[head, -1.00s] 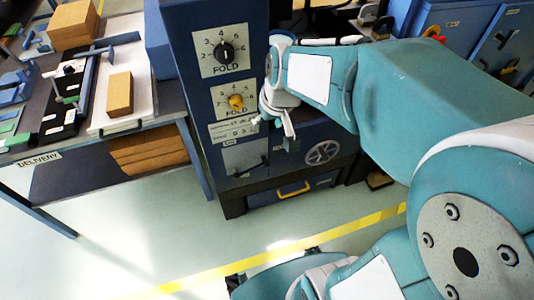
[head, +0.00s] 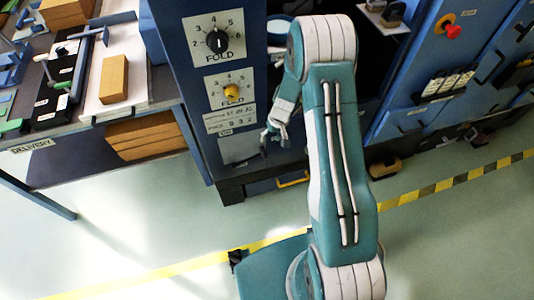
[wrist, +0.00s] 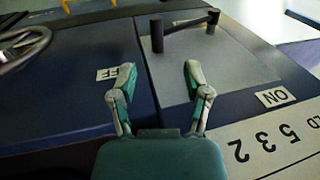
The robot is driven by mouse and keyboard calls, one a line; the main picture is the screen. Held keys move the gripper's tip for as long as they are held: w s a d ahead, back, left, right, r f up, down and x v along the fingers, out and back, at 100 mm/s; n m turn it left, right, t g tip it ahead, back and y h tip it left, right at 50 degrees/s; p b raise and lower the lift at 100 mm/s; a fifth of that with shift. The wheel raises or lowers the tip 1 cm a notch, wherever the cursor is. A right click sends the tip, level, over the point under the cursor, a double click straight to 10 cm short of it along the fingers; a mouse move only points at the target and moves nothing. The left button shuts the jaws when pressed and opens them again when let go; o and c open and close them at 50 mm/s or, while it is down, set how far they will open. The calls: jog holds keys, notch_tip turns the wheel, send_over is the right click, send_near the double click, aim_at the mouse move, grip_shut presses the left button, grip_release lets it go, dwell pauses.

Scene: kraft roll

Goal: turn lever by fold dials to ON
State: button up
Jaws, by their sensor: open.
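The lever (wrist: 184,33) is a dark bar with an upright post-like handle, mounted on a grey plate (wrist: 232,62) below the fold dials. Its handle points left in the wrist view, toward the OFF label (wrist: 107,73), partly covered by a finger. The ON label (wrist: 276,97) is at the lower right. My gripper (wrist: 160,72) is open and empty, with the handle beyond the gap between its fingertips, apart from them. In the head view my gripper (head: 275,136) hangs right of the plate (head: 240,147). The black fold dial (head: 217,41) and yellow fold dial (head: 232,91) are above.
A number label (wrist: 280,145) lies beside the ON label. A handwheel (wrist: 22,45) is at the wrist view's left. The delivery table (head: 100,120) stands left in the head view; blue cabinets (head: 440,70) stand right. Floor with striped tape (head: 420,198) is open in front.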

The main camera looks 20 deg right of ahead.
aim_at(266, 156)
jog(key=x, duration=1.2)
jog(key=shift+d+f, duration=0.2)
jog(key=shift+d, duration=0.1)
grip_shut()
